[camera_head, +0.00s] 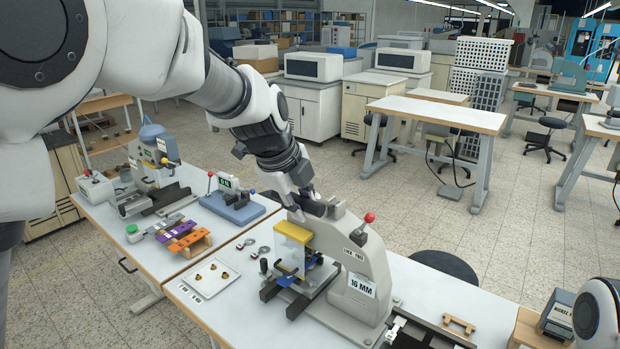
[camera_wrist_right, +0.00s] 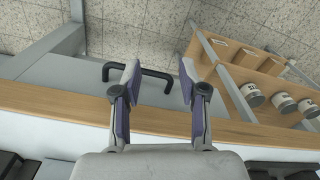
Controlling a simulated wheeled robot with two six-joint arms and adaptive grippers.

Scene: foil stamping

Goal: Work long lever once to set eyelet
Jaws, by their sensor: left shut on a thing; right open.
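The grey eyelet press (camera_head: 352,262), marked "16 MM", stands on the front table. It has a yellow part (camera_head: 292,231) with a clear guard at its front and a red-knobbed short lever (camera_head: 365,221) on its right side. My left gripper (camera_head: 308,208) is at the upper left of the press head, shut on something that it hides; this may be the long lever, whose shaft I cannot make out. Whatever lies in the die area is mostly hidden by the guard. My right gripper (camera_wrist_right: 158,85) is open and empty above the table edge in the right wrist view.
A white plate (camera_head: 207,282) with several brass pieces lies left of the press. The right wrist view shows a black handle (camera_wrist_right: 155,74) and labelled tins (camera_wrist_right: 283,102) on a wooden shelf.

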